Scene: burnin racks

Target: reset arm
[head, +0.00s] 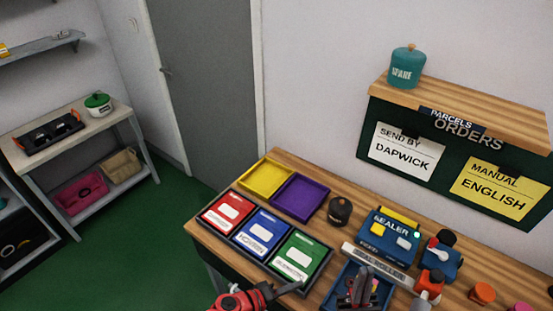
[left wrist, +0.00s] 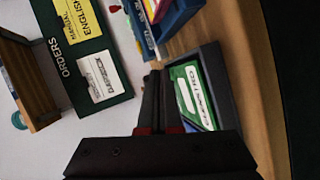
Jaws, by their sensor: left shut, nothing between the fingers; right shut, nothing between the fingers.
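My left gripper (head: 296,286) reaches in from the bottom of the head view on its red arm. Its dark fingers are shut and empty, over or close to the near edge of the green binder (head: 299,256); contact cannot be told. In the left wrist view its closed fingers (left wrist: 153,88) point toward the bench, beside the green binder (left wrist: 192,95).
Behind are yellow (head: 266,177) and purple (head: 299,197) trays, a dark pot (head: 340,210) and the blue sealer (head: 388,236). The orders board (head: 455,165) is on the wall. Green floor lies left.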

